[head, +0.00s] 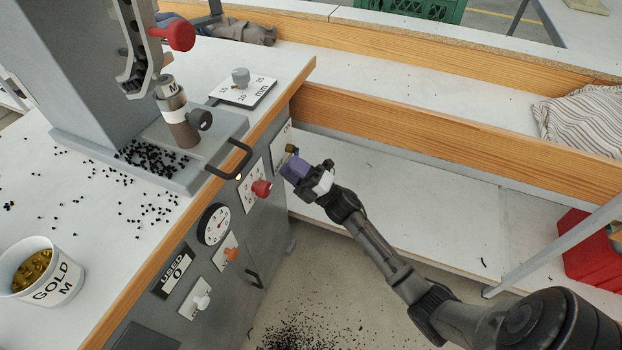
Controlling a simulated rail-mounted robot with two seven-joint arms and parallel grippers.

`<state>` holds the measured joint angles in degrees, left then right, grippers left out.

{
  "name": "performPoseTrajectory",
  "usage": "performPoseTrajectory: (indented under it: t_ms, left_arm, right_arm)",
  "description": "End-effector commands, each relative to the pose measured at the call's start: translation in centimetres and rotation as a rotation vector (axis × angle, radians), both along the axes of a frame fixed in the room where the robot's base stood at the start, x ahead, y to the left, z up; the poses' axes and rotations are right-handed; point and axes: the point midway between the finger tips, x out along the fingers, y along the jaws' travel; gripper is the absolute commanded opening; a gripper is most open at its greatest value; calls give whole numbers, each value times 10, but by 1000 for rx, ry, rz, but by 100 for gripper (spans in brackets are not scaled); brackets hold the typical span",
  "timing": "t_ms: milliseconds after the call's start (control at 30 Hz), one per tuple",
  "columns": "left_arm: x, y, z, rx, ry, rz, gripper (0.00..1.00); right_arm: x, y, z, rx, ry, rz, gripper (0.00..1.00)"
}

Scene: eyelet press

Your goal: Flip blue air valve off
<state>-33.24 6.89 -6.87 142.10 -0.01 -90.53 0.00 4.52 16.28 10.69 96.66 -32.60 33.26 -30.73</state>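The blue air valve's handle (293,169) shows on the right part of the grey press cabinet's front, with a small brass-coloured fitting (291,149) just above it. My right gripper (302,180) reaches in from the lower right, with its fingertips at the blue handle. The fingers and the handle overlap in the picture, so I cannot tell whether they grip it, touch it or stand just in front. Part of the valve is hidden behind the gripper. My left gripper is not in view.
A wooden-edged bench (450,127) runs behind my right arm. A tub of gold eyelets (61,291) stands at left.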

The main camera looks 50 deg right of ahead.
Motion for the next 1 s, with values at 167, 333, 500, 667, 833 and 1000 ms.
performPoseTrajectory:
  t_ms: [167,333,500,667,833,1000]
  left_arm:
    - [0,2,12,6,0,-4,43]
    - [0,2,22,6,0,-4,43]
    - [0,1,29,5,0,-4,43]
    - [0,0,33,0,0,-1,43]
    - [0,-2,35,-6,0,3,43]
    - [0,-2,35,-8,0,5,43]
  right_arm:
    - [-24,-9,-15,3,7,-1,36]
    - [-51,-19,-35,3,6,-2,36]
    - [-74,-28,-52,2,5,-2,36]
    - [-90,-34,-64,2,4,-1,36]
    - [-99,-38,-70,1,1,-2,36]
    - [-101,-39,-72,1,0,-1,36]
